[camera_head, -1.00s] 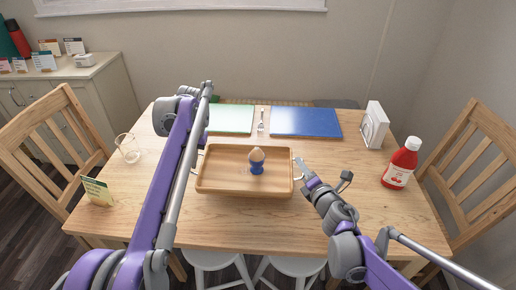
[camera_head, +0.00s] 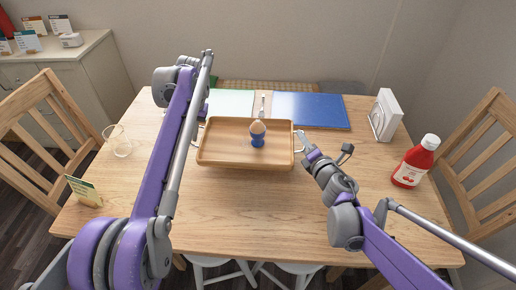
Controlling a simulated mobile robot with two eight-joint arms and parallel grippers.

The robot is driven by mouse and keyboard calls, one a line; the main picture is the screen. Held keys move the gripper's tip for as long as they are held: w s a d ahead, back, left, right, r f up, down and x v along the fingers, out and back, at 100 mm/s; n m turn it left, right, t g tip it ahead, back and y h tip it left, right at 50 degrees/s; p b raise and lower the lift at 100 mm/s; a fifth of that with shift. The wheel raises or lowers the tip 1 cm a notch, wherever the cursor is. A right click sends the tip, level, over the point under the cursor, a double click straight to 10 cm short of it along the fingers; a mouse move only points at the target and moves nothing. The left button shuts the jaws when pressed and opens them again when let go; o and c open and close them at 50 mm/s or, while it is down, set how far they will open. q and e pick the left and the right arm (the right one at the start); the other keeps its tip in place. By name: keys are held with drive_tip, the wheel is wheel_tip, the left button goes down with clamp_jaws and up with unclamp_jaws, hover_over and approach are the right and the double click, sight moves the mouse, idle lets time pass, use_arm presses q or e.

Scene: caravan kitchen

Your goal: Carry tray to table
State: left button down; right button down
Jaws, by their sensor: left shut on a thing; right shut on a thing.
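The wooden tray (camera_head: 222,157) is level over the middle of the table (camera_head: 255,215), its far edge close to the placemats; whether it touches the table I cannot tell. A blue egg cup (camera_head: 257,141) with a brown egg (camera_head: 257,127) stands upright in it, right of centre. My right gripper (camera_head: 303,143) is shut on the tray's right handle. My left gripper (camera_head: 198,140) is at the tray's left handle, shut on it, its fingers mostly hidden behind my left arm.
A green placemat (camera_head: 231,102), fork (camera_head: 262,105) and blue placemat (camera_head: 310,109) lie behind the tray. A napkin holder (camera_head: 384,115) and red ketchup bottle (camera_head: 415,163) stand right. A glass (camera_head: 119,142) and small card (camera_head: 85,190) stand left. Chairs flank the table.

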sight(300, 157)
use_arm(q)
drive_tip(key=shift+d+f, duration=0.1)
drive_tip(key=shift+f, duration=0.05)
use_arm(e)
drive_tip(key=shift+a+f, duration=0.1)
drive_tip(key=shift+f, duration=0.05)
